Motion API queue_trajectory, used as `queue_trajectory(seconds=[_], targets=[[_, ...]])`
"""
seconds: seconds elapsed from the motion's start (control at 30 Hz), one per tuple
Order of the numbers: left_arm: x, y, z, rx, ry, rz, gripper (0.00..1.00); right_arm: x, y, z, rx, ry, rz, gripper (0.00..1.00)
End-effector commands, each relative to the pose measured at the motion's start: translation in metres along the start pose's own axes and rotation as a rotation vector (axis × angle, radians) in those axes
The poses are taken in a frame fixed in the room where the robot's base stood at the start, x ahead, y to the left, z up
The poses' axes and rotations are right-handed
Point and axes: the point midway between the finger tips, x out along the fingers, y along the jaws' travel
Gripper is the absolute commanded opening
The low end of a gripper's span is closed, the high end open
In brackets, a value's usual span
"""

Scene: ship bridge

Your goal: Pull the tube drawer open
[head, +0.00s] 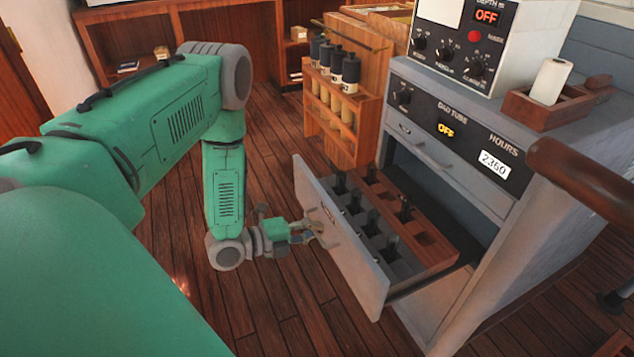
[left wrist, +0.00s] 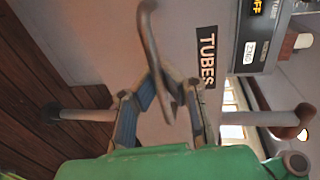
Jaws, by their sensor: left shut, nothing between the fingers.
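The tube drawer (head: 343,244) is pulled well out of the grey cabinet in the head view. Inside it are slotted trays holding several dark tubes. My left gripper (head: 312,228) is in front of the drawer's front panel, at its handle. In the left wrist view the drawer front, with a "TUBES" label (left wrist: 208,60), fills the middle. The curved handle (left wrist: 152,45) runs between the finger linkages of my left gripper (left wrist: 165,95), which is shut with nothing gripped. Whether the fingers touch the handle is unclear. My right gripper is not in view.
The grey cabinet (head: 545,215) carries a panel reading "OFF" and "2360" and an instrument box (head: 465,50). A wooden rack (head: 340,110) with several dark-capped bottles stands behind the drawer. Wooden floor (head: 275,300) is clear left of the drawer. A brown rail (head: 585,180) juts in at right.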

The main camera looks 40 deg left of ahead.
Motion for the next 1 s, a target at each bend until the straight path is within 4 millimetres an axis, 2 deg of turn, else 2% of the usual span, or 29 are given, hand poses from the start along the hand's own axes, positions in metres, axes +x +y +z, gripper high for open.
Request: queue_trajectory(seconds=[0.03, 0.1, 0.4, 0.53, 1.0], targets=[[-0.007, 0.008, -0.003, -0.006, 0.004, 0.026, 0.1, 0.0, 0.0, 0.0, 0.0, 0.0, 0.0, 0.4], [-0.006, 0.008, -0.002, -0.006, 0.003, 0.024, 0.29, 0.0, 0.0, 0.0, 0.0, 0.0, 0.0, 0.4], [-0.004, 0.004, -0.001, -0.003, 0.001, 0.014, 0.29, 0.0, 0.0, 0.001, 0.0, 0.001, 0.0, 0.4], [-0.013, 0.004, -0.001, -0.002, 0.0, 0.014, 0.29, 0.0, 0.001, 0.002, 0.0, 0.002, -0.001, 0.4], [-0.104, 0.005, 0.0, -0.008, 0.0, 0.018, 0.29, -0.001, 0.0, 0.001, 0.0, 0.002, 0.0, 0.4]])
